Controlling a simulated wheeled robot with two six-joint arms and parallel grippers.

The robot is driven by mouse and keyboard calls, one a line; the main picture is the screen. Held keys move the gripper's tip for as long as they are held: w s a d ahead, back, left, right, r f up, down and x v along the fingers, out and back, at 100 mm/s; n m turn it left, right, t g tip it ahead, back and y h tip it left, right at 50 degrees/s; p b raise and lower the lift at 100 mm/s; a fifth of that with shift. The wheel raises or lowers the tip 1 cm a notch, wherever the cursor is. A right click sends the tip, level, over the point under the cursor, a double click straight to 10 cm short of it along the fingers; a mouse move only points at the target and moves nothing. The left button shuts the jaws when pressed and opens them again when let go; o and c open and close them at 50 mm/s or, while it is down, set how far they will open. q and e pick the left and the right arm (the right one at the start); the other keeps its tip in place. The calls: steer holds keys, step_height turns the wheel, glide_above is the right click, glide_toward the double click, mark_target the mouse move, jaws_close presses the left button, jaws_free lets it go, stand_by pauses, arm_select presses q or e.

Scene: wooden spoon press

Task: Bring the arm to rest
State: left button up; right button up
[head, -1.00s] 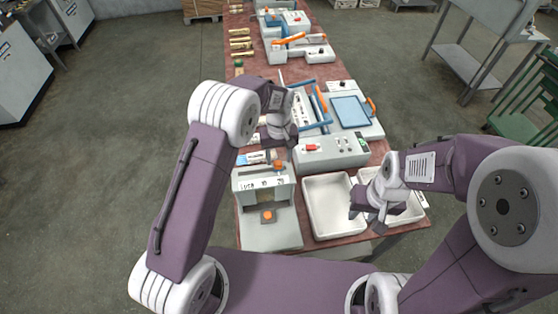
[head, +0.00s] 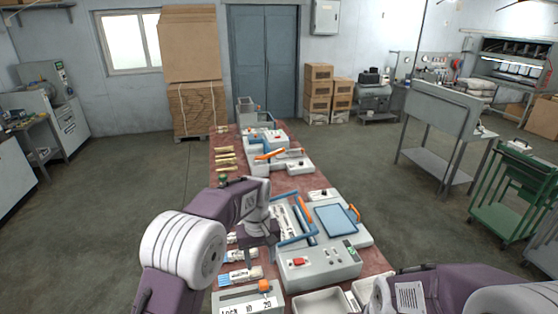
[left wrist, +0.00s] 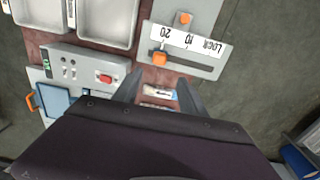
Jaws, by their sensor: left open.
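My left arm comes in from the left in the head view, with its gripper (head: 258,236) above the table (head: 228,186), beside the left edge of a grey press machine (head: 320,268). In the left wrist view the left gripper (left wrist: 159,80) has its two dark fingers apart with nothing held. Small printed packets (left wrist: 158,94) lie on the table beyond the gap between them. My right arm shows only as a link at the lower right of the head view; its gripper is out of the frame.
A lock fixture (head: 248,303) with an orange knob stands at the near left of the table. White trays (head: 320,303) stand beside it. A blue-handled frame and a blue plate (head: 336,220) sit by the machine. Several wooden pieces (head: 226,162) lie farther back. Floor left of the table is clear.

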arm_select(q)
steer(key=s+a+f+m+b, duration=0.1)
steer(key=s+a+f+b, duration=0.1)
steer(key=s, duration=0.5)
steer(key=s+a+f+m+b, duration=0.1)
steer(key=s+a+f+b, duration=0.1)
steer(key=s+a+f, duration=0.3)
steer(key=s+a+f+m+t+b, duration=0.1)
steer(key=s+a+f+b, duration=0.2)
steer(key=s+f, duration=0.2)
steer(key=s, duration=0.3)
steer(key=shift+s+a+f, duration=0.2)
steer(key=shift+s+a, duration=0.1)
arm_select(e)
step_height(320, 180, down, 8)
steer(key=shift+f, duration=0.15)
